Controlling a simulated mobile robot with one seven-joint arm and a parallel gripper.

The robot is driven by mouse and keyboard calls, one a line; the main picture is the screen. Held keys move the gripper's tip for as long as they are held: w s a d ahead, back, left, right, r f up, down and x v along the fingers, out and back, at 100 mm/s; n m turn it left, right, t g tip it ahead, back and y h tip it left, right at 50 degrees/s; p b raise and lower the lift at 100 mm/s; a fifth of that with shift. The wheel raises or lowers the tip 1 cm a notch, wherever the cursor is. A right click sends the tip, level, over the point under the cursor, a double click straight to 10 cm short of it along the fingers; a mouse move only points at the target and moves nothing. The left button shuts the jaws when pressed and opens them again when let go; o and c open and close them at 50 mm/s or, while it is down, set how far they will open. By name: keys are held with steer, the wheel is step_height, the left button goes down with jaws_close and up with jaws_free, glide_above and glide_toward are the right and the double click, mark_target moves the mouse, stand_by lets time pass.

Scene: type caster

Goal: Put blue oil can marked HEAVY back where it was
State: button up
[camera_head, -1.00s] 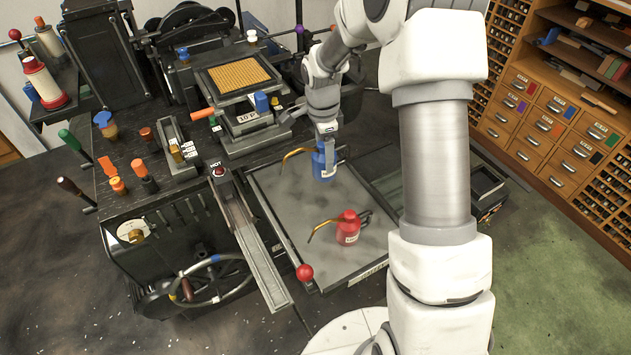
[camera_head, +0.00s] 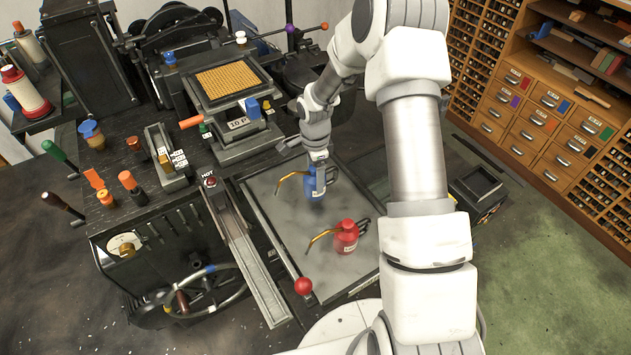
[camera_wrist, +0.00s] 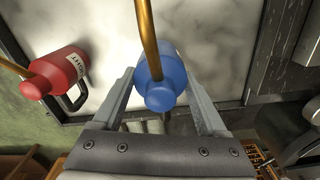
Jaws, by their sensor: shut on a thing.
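The blue oil can (camera_head: 312,187) with a brass spout is at the back part of the grey tray surface (camera_head: 275,230). My gripper (camera_head: 319,165) is shut on it from above. In the wrist view the blue can (camera_wrist: 162,85) sits between the two fingers (camera_wrist: 165,100), its spout pointing up the picture. A dark shadow lies under the can in the head view; whether it touches the surface I cannot tell. Its label is too small to read.
A red oil can (camera_head: 345,237) with a label stands on the same surface, nearer the front right; it also shows in the wrist view (camera_wrist: 62,72). A red ball knob (camera_head: 303,286) is at the front edge. A metal channel (camera_head: 250,265) runs along the left. The surface's front left is clear.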

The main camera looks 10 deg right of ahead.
mark_target(315, 183)
steer(key=shift+f, duration=1.6)
steer(key=o, duration=1.5)
steer(key=shift+f, duration=0.1)
